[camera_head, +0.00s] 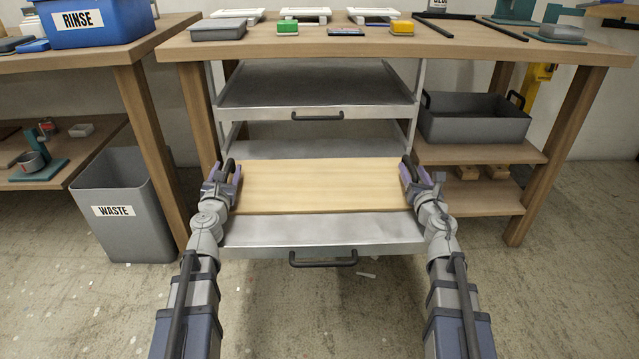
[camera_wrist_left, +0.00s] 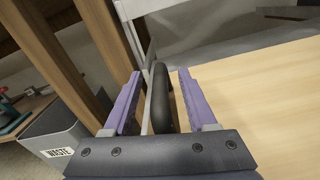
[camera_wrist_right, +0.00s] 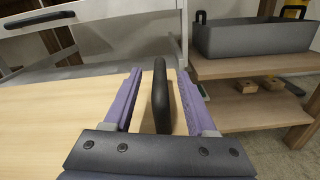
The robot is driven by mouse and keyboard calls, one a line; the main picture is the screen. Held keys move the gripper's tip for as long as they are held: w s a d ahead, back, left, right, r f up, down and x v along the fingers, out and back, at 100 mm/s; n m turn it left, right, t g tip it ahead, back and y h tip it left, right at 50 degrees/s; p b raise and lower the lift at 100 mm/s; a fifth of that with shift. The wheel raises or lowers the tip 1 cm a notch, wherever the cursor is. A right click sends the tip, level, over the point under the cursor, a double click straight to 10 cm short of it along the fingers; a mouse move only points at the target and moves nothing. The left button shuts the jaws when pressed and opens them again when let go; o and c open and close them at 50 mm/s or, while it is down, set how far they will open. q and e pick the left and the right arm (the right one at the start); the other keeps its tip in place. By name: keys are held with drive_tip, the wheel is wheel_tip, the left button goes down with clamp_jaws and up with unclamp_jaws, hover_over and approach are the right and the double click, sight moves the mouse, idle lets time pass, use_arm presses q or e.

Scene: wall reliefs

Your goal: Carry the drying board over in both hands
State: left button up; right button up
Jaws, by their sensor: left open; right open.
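The drying board (camera_head: 320,186) is a flat pale wooden board with a dark handle at each end. It lies on a pulled-out lower metal drawer (camera_head: 320,232) under the workbench. My left gripper (camera_head: 224,172) is open at the board's left end; in the left wrist view its purple fingers stand on either side of the left black handle (camera_wrist_left: 162,98). My right gripper (camera_head: 420,174) is open at the right end; in the right wrist view its fingers stand on either side of the right black handle (camera_wrist_right: 161,97). I cannot tell whether any finger touches a handle.
The workbench (camera_head: 420,42) overhangs at the back, with another metal drawer (camera_head: 316,88) above the board. A grey waste bin (camera_head: 125,205) stands at left. A grey tub (camera_head: 474,118) sits on a wooden shelf (camera_head: 480,152) at right. The floor in front is mostly clear.

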use_arm(q)
drive_tip(key=shift+w, duration=0.55)
use_arm(e)
drive_tip(key=shift+w, duration=0.55)
use_arm(q)
clamp_jaws()
use_arm(e)
clamp_jaws()
